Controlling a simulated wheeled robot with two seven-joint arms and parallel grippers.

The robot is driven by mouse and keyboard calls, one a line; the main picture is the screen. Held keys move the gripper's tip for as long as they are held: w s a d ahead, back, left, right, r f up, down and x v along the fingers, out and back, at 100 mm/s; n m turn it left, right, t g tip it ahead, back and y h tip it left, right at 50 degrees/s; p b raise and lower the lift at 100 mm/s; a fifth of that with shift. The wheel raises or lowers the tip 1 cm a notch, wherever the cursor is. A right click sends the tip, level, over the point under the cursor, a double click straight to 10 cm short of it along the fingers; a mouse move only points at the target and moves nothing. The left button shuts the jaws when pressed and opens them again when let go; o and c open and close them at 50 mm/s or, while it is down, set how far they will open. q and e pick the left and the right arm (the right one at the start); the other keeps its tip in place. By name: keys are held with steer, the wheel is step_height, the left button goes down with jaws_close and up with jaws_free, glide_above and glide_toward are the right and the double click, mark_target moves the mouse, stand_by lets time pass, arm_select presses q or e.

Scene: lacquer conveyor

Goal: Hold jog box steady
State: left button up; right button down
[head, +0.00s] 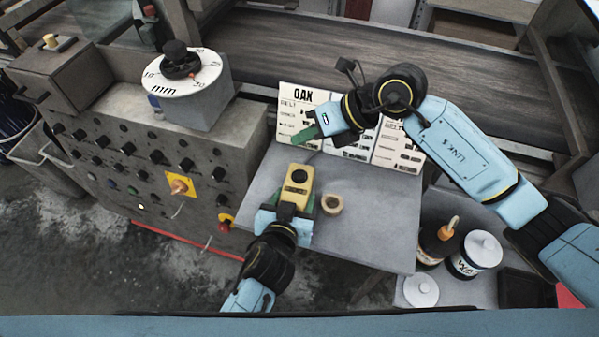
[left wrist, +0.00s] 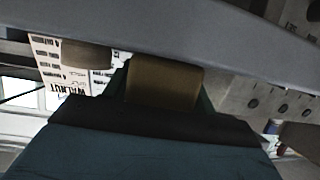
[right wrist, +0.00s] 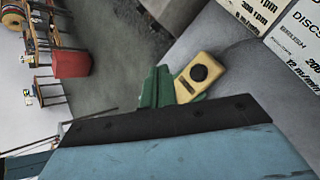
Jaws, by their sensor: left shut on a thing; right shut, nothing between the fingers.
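The jog box (head: 301,197) is a small yellow box with a round black button on top. It is over the grey side shelf in the head view. My left gripper (head: 288,212) is shut on its near end with green fingers. In the left wrist view the jog box (left wrist: 165,82) is a dark yellow block between the fingers. My right gripper (head: 308,134) is shut and empty, beyond the box and in front of the printed cards. In the right wrist view the jog box (right wrist: 203,72) shows just right of its closed green fingers; I cannot tell the gap exactly.
A tan ring (head: 332,204) lies on the shelf (head: 375,225) right of the jog box. Printed cards (head: 300,98) stand at the shelf's back. A control panel (head: 150,165) with knobs is left. Cans (head: 475,254) stand lower right. The conveyor (head: 290,60) runs behind.

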mark_target(305, 176)
steer(key=shift+f, duration=4.4)
steer(key=shift+f, duration=0.15)
steer(key=shift+f, duration=0.3)
steer(key=shift+f, duration=0.4)
steer(key=shift+r, duration=0.8)
steer(key=shift+r, duration=0.15)
steer(key=shift+r, duration=2.4)
